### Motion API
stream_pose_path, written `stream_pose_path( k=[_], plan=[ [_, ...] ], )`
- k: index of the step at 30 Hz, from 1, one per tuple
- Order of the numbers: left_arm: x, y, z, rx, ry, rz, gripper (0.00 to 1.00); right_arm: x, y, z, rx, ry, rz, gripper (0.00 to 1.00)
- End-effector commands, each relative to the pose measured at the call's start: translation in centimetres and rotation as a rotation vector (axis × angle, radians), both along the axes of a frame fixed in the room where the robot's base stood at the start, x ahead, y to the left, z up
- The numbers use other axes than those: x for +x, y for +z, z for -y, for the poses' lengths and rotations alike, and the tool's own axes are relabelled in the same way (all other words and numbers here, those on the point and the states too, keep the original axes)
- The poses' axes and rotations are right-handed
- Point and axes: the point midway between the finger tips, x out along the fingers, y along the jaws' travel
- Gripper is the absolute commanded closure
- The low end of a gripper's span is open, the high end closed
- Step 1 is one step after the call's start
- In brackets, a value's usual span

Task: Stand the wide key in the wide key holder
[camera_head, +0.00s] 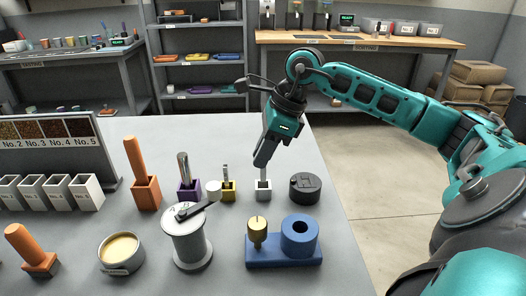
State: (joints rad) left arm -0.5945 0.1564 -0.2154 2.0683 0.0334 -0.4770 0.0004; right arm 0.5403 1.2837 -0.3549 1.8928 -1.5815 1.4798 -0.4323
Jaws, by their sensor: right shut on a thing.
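My right gripper (264,160) is above the white block-shaped holder (263,192), fingers pointing down, and is shut on a slim silver key (263,176), which I take to be the wide key. The key is upright, and its lower end meets the top opening of the white holder. I cannot tell how deep it sits, and its upper part is hidden by the fingers. My left gripper is not in view.
Left of the holder stand a yellow holder (229,194), a purple holder (190,191) and an orange holder (147,193), each with a piece upright in it. A black round puck (305,188) is close on the right. A grey grinder-like device (187,243) and blue stand (284,260) are nearer.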

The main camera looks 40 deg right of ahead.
Motion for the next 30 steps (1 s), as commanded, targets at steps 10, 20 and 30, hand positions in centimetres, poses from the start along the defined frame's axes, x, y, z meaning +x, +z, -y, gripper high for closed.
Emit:
stream_pose_path(
  k=[10,20,30],
  plan=[
    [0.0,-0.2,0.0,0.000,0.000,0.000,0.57,0.0,-0.2,0.0,0.000,0.000,0.000,1.00],
    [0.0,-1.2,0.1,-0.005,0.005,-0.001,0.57,0.0,-1.5,0.0,0.000,0.000,0.000,1.00],
    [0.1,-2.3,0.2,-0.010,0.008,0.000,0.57,0.0,-2.8,0.0,0.000,0.000,0.000,1.00]
  ],
)
